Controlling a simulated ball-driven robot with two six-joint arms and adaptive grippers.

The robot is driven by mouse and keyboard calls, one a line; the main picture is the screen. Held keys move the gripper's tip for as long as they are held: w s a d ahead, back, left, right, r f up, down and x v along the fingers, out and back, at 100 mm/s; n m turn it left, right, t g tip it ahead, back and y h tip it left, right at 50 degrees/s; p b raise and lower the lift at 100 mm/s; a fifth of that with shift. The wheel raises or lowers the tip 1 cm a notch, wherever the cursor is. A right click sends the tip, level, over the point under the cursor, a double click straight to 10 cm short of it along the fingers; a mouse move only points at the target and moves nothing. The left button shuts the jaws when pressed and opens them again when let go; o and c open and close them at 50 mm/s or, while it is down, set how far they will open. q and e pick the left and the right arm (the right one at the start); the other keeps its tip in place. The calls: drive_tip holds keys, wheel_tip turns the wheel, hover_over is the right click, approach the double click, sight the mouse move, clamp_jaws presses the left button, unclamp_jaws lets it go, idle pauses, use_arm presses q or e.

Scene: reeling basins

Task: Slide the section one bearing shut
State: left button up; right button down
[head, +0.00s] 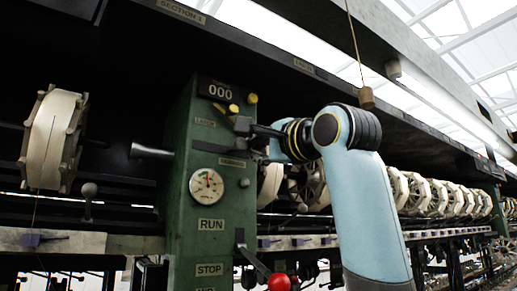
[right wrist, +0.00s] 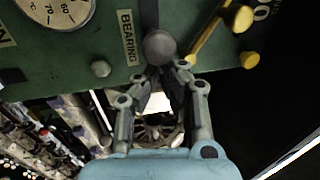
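The section one post (head: 202,135) is green, with a counter reading 000 and LATCH, BEARING, RUN and STOP labels. A round grey knob (right wrist: 159,47) sits beside the BEARING label (right wrist: 128,37) in the right wrist view. My right gripper (right wrist: 158,72) has its fingertips at the knob's lower edge, drawn close together with a gap behind them. Whether they grip its stem or only press on it is hidden. My left gripper is out of view.
Yellow knobs (right wrist: 243,18) stand close to the gripper at the latch. A dial gauge (head: 206,187) and a red ball lever (head: 278,282) are on the post below. A pale reel (head: 52,140) hangs left, and several more reels (head: 440,196) line the right.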

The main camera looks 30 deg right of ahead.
sight(241, 144)
drive_tip(key=shift+s+a, duration=0.15)
drive_tip(key=shift+a, duration=1.65)
drive_tip(key=shift+s+a, duration=0.1)
drive_tip(key=shift+a, duration=1.45)
drive_tip(key=shift+d, duration=0.85)
drive_tip(key=shift+a, duration=0.1)
